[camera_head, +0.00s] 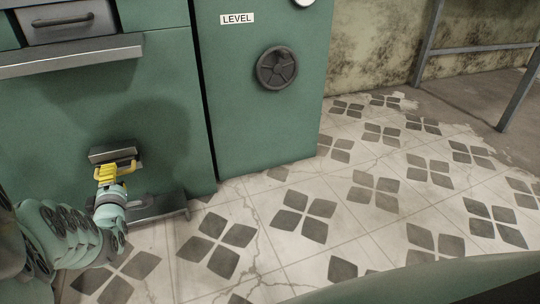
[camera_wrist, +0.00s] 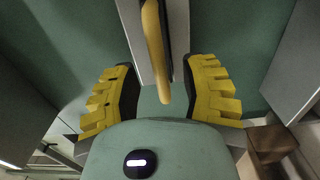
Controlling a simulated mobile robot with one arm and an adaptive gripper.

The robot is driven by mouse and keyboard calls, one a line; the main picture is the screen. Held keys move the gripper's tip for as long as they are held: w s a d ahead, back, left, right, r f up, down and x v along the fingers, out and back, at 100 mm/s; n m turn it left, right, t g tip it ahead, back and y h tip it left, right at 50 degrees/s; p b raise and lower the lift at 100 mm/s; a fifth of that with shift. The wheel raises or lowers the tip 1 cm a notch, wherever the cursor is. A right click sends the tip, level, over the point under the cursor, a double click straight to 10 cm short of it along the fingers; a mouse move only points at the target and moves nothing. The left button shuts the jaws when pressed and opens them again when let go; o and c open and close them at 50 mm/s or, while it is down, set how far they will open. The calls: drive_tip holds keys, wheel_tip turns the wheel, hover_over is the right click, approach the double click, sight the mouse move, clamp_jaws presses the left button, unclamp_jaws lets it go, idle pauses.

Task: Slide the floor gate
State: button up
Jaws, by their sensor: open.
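In the head view a grey metal piece (camera_head: 108,153) sits low on the front of the green cabinet. My gripper (camera_head: 116,172) is right in front of it and covers part of it. In the wrist view a yellow bar-like handle (camera_wrist: 155,50) stands out from a grey metal strip (camera_wrist: 135,35). My gripper (camera_wrist: 160,95) is open, with one yellow toothed finger on each side of the handle's near end. Gaps show between the handle and both fingers. Which part is the floor gate I cannot tell for certain.
A grey metal ledge (camera_head: 158,207) juts out low beside my gripper. The green cabinet (camera_head: 75,105) has a drawer (camera_head: 70,20) above. A green panel (camera_head: 240,120) with a round handwheel (camera_head: 277,68) and a LEVEL label stands to the right. The tiled floor (camera_head: 350,205) is clear.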

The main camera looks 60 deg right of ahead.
drive_tip(key=shift+s, duration=0.1)
drive_tip(key=p+v, duration=0.4)
drive_tip(key=v, duration=0.3)
idle(0.4)
